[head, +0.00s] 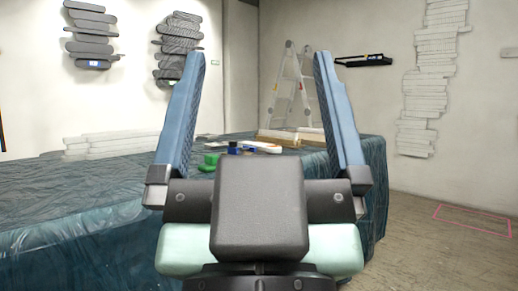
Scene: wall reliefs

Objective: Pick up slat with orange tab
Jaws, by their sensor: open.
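My gripper (258,112) is in the middle of the head view, pointing away from me. Its two blue fingers are wide apart with nothing between them. I cannot tell for sure which thing is the slat with the orange tab. A white, bar-like piece (262,146) with a small orange-red part lies on the covered table beyond the gripper, seen between the fingers. Pale wooden slats (290,138) lie behind it, partly hidden by the right finger. A dark bar (364,60) with a small orange mark is on the back wall, right of the gripper.
The table (75,215) has a dark blue-green plastic cover. A green object (210,162) and a small blue one sit on it. White stacked slats (105,143) lie at left. A stepladder (294,90) stands behind. Wall reliefs (90,35) hang around. Floor at right is clear.

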